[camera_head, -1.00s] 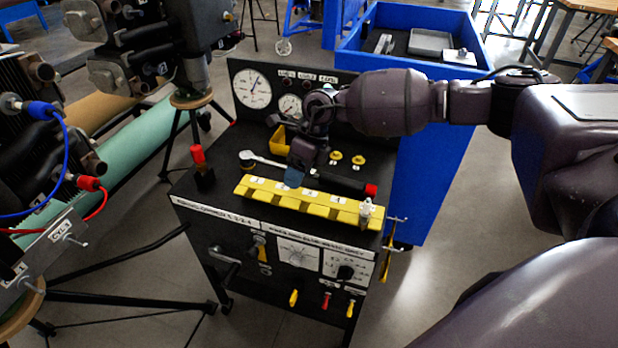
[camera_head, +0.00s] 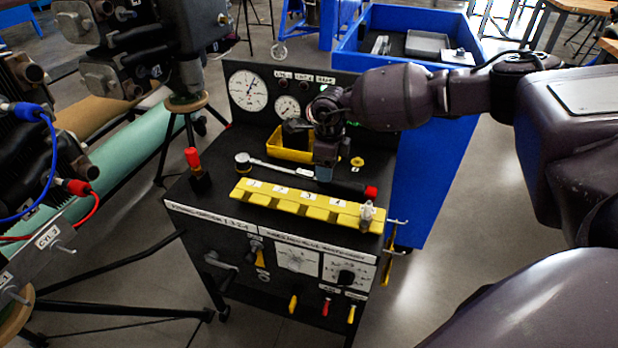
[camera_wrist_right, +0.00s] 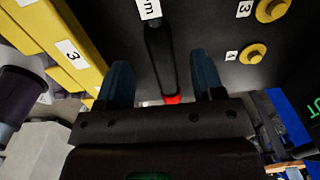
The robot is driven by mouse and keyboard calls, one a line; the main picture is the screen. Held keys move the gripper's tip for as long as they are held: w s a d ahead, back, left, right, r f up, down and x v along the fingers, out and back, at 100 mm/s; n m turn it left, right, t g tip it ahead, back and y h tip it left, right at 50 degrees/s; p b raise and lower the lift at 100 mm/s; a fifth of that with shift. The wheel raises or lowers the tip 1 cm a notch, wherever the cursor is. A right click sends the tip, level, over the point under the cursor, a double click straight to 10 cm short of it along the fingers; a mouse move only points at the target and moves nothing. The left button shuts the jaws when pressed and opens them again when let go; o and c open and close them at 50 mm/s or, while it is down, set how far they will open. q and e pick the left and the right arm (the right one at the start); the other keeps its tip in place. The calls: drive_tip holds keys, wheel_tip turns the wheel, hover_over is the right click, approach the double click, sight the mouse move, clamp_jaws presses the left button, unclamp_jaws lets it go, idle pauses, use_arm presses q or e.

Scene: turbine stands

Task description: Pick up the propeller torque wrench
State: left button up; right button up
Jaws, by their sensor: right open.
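The torque wrench (camera_head: 349,187) lies on the black top of the test stand, behind the yellow numbered rack. It has a round head at left, a silver shaft, a black handle and a red end at right. My right gripper (camera_head: 324,176) is over its handle, fingers pointing down. In the right wrist view the black handle (camera_wrist_right: 160,58) runs between the two open blue fingers of the gripper (camera_wrist_right: 163,82), with the red end near the palm. I cannot tell the exact height of the fingertips over the top. My left gripper does not show.
The yellow rack (camera_head: 285,196) lies close in front of the wrench. A yellow bin (camera_head: 283,148) and yellow knob (camera_head: 357,162) are behind it. The gauge panel (camera_head: 262,102) rises at the back. A red-topped post (camera_head: 194,160) stands at left. A blue cart (camera_head: 440,165) stands at right.

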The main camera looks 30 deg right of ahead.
wheel_tip(320, 180, down, 5)
drive_tip(key=shift+r+b, duration=0.1)
drive_tip(key=shift+b, duration=0.25)
drive_tip(key=shift+r, duration=0.1)
clamp_jaws()
